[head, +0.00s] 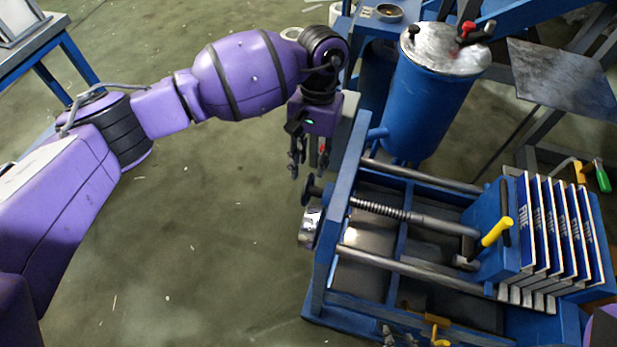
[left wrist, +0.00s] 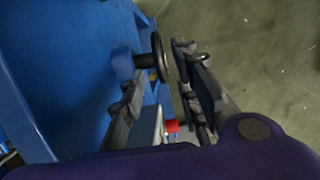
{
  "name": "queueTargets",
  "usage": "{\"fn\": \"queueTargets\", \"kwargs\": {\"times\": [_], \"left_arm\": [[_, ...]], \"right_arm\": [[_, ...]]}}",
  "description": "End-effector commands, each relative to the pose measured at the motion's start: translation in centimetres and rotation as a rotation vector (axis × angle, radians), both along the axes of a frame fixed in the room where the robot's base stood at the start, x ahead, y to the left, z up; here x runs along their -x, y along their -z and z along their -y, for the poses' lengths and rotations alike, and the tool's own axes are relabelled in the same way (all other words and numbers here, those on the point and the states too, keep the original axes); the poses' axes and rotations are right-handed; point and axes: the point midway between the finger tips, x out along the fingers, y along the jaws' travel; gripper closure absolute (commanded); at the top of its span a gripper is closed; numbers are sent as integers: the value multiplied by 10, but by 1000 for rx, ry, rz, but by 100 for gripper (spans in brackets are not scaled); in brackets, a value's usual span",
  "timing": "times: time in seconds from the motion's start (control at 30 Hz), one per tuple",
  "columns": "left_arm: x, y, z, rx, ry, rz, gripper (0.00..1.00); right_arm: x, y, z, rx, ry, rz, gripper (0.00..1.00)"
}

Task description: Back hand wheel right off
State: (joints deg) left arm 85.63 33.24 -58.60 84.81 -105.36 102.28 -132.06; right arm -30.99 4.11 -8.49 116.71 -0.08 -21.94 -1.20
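The back hand wheel (head: 312,190) is a small black wheel on the end of the press's threaded screw, on the press frame's left side. In the left wrist view the hand wheel (left wrist: 159,57) shows nearly edge-on, with its hub against blue metal. My left gripper (head: 308,167) points down just above the wheel. In the left wrist view its two fingers (left wrist: 160,80) are apart, and the wheel shows between their tips. Whether a finger touches the wheel cannot be told. Nothing is held. My right gripper is not in view.
The blue filter press (head: 333,270) fills the lower right, with white-edged plates (head: 550,230) and a yellow handle (head: 497,231). A blue tank (head: 425,105) with a metal lid stands behind. A round metal piece (head: 309,227) sits beside the frame. Floor at left is clear.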

Motion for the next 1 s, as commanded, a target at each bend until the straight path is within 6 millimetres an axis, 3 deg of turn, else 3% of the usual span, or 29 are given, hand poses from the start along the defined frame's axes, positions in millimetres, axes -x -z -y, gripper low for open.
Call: {"fn": "queueTargets", "kwargs": {"times": [0.1, 0.3, 0.57, 0.8, 1.0], "left_arm": [[-5, -17, 1, -1, 0, 1, 70], [-7, -27, 2, -1, -1, -1, 70], [-6, -27, 2, 0, -1, -2, 70], [7, -4, -20, 15, 29, 89, 70], [21, -15, -11, 68, 29, 219, 70]], "right_arm": [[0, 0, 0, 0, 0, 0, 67], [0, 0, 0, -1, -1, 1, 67], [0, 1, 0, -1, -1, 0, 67], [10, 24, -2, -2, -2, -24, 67], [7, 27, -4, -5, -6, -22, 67]]}}
